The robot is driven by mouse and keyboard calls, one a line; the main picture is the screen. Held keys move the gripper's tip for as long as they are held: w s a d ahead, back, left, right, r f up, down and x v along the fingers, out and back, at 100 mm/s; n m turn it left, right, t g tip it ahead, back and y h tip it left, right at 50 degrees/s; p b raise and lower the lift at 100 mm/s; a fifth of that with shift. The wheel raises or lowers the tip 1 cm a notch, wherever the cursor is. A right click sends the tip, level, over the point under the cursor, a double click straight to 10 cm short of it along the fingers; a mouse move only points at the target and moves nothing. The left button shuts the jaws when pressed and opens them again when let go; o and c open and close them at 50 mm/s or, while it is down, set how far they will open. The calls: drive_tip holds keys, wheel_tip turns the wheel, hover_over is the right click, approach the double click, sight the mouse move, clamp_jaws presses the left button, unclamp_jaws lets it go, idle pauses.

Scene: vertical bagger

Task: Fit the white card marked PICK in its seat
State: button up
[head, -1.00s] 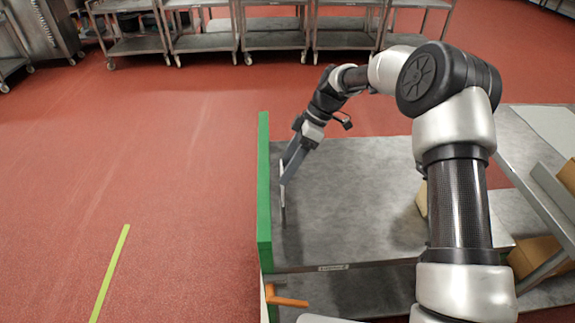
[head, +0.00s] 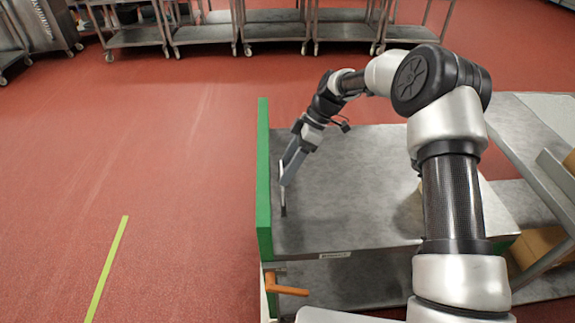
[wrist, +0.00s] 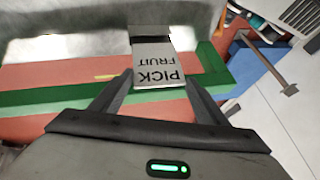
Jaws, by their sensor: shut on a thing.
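The white card marked PICK (wrist: 160,66) is between the fingers of my gripper (wrist: 159,86) in the wrist view. Its lettering, PICK FRUIT, reads upside down there. My gripper is shut on the card. A dark block (wrist: 148,34) shows at the card's far end; I cannot tell whether the card touches it. In the head view my gripper (head: 283,183) points down over the steel tabletop, close beside the green panel. The card shows there only as a thin edge (head: 283,205). I cannot make out the seat clearly.
The green panel (head: 263,180) stands along the left edge of the steel tabletop (head: 350,215). An orange handle (head: 288,290) sticks out below the front left corner. Cardboard boxes (head: 540,250) are at the right. Open red floor (head: 130,150) lies left; steel carts (head: 270,32) stand behind.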

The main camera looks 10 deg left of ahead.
drive_tip(key=shift+d+f, duration=0.15)
drive_tip(key=shift+f, duration=0.25)
drive_tip(key=shift+d+b, duration=0.15)
drive_tip(key=shift+b, duration=0.3)
drive_tip(key=shift+w, duration=0.2)
drive_tip(key=shift+s+a+r, duration=0.15)
drive_tip(key=shift+a+r, duration=0.05)
drive_tip(key=shift+a, duration=0.05)
drive_tip(key=shift+f, duration=0.1)
idle(0.3)
drive_tip(key=shift+f+b, duration=1.15)
drive_tip(key=shift+f, duration=0.15)
drive_tip(key=shift+f+b, duration=0.5)
drive_tip(key=shift+f, duration=0.2)
